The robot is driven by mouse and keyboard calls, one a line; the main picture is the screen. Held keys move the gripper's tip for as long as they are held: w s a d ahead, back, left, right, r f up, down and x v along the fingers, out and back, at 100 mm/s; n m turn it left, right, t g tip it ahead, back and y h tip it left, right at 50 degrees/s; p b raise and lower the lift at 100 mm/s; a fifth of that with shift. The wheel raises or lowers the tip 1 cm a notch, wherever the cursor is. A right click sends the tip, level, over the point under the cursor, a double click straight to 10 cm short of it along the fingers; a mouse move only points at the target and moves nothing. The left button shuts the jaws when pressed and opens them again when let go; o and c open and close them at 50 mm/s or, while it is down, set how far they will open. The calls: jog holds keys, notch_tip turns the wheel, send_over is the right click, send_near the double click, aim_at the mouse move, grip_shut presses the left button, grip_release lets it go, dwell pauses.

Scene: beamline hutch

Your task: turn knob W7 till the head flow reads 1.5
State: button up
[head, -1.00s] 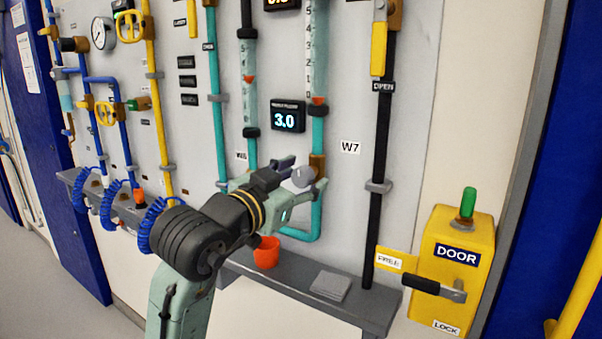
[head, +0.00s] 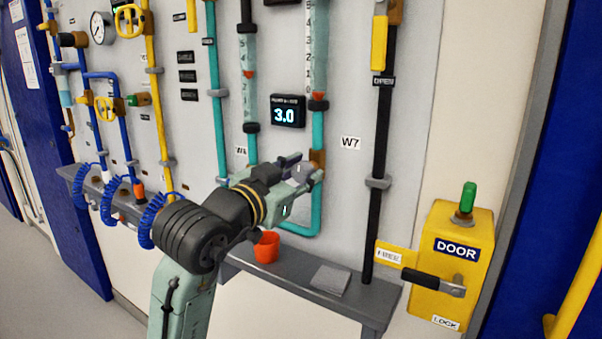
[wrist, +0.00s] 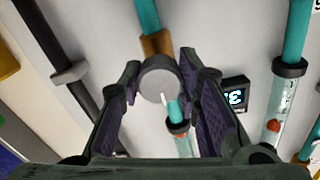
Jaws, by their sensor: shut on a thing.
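Knob W7 (wrist: 160,78) is a round grey knob with a white pointer mark, on a brass valve body in a teal pipe. In the head view the W7 label (head: 351,143) is on the panel just right of it. My gripper (head: 304,170) is at the knob, with its fingers shut on the knob's sides; they partly hide it there. In the wrist view the knob lies between the fingertips. A black display (head: 287,112) left of the pipe reads 3.0; its small caption is not legible. The flow tube (head: 318,50) above the knob has a red float near its bottom.
A grey shelf (head: 310,288) below holds an orange cup (head: 266,247) and a grey pad (head: 330,280). A black pipe (head: 376,220) with a yellow handle (head: 379,45) runs right of W7. A yellow DOOR box (head: 452,265) stands farther right. A second flow tube (head: 249,75) is at left.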

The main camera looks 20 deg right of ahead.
jog(key=shift+f+m+b, duration=0.1)
jog(key=shift+m+b, duration=0.3)
jog(key=shift+c, duration=0.4)
jog(key=m+b, duration=0.2)
jog(key=m, duration=0.1)
jog(key=m+b, duration=0.2)
jog(key=m, duration=0.3)
jog(key=shift+b, duration=0.35)
jog(key=shift+m, duration=0.3)
jog(key=o, duration=1.2)
